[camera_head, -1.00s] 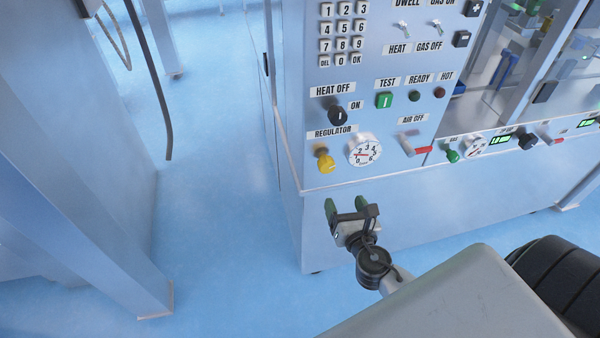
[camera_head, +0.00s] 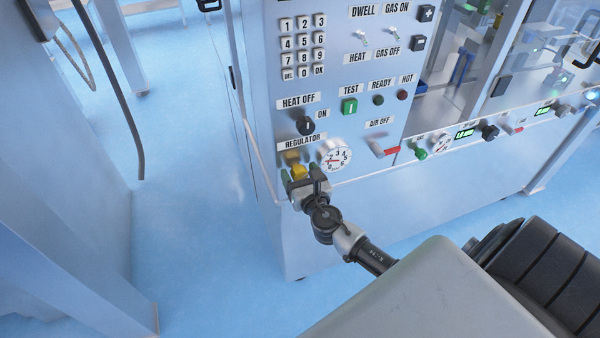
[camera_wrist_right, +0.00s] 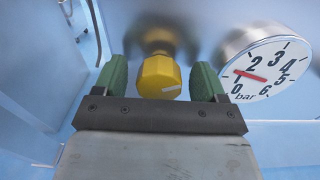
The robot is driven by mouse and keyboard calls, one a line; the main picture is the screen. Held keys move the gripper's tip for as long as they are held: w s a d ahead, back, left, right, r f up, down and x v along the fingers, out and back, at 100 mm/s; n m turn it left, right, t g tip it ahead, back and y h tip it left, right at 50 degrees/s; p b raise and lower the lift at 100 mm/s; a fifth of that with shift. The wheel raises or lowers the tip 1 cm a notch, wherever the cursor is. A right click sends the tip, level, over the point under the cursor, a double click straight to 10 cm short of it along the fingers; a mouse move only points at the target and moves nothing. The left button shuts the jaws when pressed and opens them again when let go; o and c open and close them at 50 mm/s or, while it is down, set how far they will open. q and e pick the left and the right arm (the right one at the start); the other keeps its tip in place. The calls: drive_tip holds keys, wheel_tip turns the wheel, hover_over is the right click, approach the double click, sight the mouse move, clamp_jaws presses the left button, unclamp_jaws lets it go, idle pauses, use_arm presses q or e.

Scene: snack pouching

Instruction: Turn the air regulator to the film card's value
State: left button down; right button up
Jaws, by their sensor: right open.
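The yellow regulator knob (camera_head: 298,170) sits under the REGULATOR label (camera_head: 302,142) on the machine's panel. My right gripper (camera_head: 300,179) is open in front of it. In the right wrist view the yellow knob (camera_wrist_right: 159,77) with a white mark stands between the two green fingertips of my right gripper (camera_wrist_right: 164,80), with a gap on each side. The round pressure gauge (camera_head: 336,157) is just right of the knob. In the right wrist view the gauge (camera_wrist_right: 267,68) has a red needle between 1 and 2 bar. No film card can be made out. My left gripper is out of view.
Above the knob are the black heat switch (camera_head: 306,126), the green TEST button (camera_head: 349,106) and a keypad (camera_head: 302,45). A red-handled air valve (camera_head: 384,150) is to the right. A grey post and hanging cable (camera_head: 138,150) stand at the left, with open floor between.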

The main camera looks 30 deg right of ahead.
drive_tip(key=c, duration=0.9)
drive_tip(key=shift+m, duration=0.3)
